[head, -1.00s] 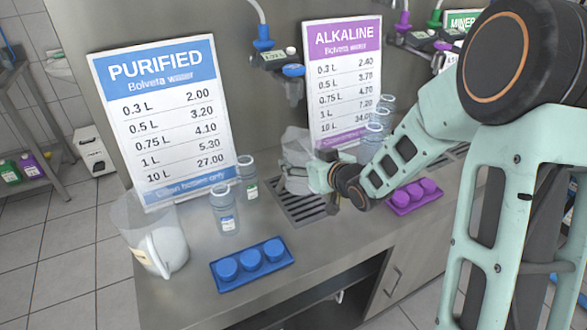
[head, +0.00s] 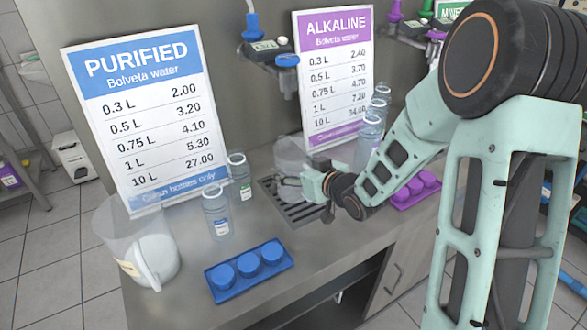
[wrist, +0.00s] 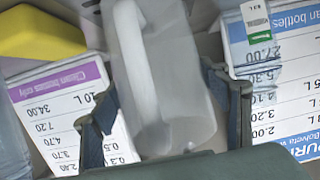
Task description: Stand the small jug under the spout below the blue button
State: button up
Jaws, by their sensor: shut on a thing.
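The small jug (head: 292,154) is translucent white. My gripper (head: 312,186) is shut on it, coming from the right in the head view. In the wrist view the jug (wrist: 178,75) sits between the two dark fingers (wrist: 165,115), with its handle on the left. The blue button (head: 287,60) is on the dispenser at the back, with the spout (head: 289,84) below it. The jug is below this spout in the picture, at the back of the drain grate (head: 300,214). I cannot tell whether its base touches the grate, as my gripper hides part of it.
A larger clear jug (head: 108,222) stands at the counter's left end. Two bottles (head: 217,213) stand left of the grate, behind a blue cap tray (head: 222,291). More bottles (head: 369,140) and a purple cap tray (head: 405,205) are on the right. Bare counter lies in front of the grate.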

jog(key=shift+f, duration=0.2)
jog(key=o, duration=1.2)
jog(key=shift+r, duration=0.1)
jog(key=shift+r, duration=0.2)
jog(key=shift+b+v, duration=0.95)
jog(key=shift+v, duration=5.05)
